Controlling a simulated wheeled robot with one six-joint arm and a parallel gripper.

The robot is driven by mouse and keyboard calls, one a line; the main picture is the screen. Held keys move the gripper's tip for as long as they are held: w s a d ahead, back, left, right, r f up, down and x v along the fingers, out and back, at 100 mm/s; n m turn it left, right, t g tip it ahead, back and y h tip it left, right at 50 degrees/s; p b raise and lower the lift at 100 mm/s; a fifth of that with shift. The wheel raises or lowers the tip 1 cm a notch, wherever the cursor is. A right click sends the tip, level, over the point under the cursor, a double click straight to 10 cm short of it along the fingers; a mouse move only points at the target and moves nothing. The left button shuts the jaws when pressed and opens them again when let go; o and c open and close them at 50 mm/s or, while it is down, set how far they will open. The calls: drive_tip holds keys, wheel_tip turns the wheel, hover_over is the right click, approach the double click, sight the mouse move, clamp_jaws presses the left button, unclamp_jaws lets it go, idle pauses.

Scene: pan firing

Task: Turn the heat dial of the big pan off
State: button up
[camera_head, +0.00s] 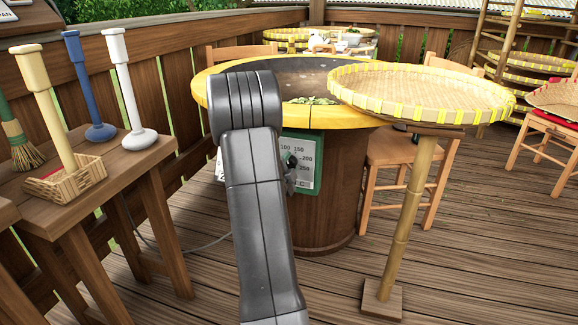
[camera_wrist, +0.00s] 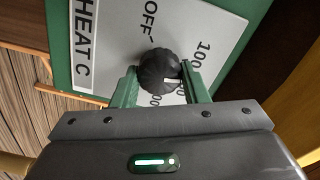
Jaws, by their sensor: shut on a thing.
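The big pan (camera_head: 275,82) with a yellow rim sits in a round wooden stand, with green leaves (camera_head: 312,100) inside it. The heat dial is a black knob (camera_wrist: 158,72) on a white plate (camera_wrist: 118,45) marked "HEAT C", "OFF" and numbers. The plate also shows in the head view (camera_head: 306,172), partly hidden by my arm. My gripper (camera_wrist: 160,80) has its two green fingers on either side of the knob and is shut on it. The white mark on the knob is not clear enough to read its setting. In the head view the fingers are mostly hidden.
A round woven tray (camera_head: 420,92) on a bamboo post stands close to the right of the pan. A wooden table (camera_head: 130,165) on the left holds pestle-like tools and a small basket (camera_head: 75,182). A wooden chair (camera_head: 405,155) stands behind the tray. The plank floor in front is clear.

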drive_tip(key=n+p, duration=0.1)
drive_tip(key=n, duration=0.4)
drive_tip(key=shift+a+n, duration=0.1)
drive_tip(key=shift+n, duration=0.3)
drive_tip(key=n+p, duration=0.3)
drive_tip(key=n, duration=0.3)
drive_tip(key=shift+r, duration=0.1)
drive_tip(key=n+p, duration=0.2)
drive_tip(key=n, duration=0.3)
drive_tip(key=shift+a+n, duration=0.1)
drive_tip(key=shift+n, duration=0.2)
drive_tip(key=n+p, duration=0.2)
drive_tip(key=n, duration=0.3)
drive_tip(key=shift+f, duration=0.2)
drive_tip(key=shift+p, duration=0.3)
drive_tip(key=o, duration=1)
drive_tip(key=shift+c, duration=0.2)
drive_tip(key=shift+r, duration=0.1)
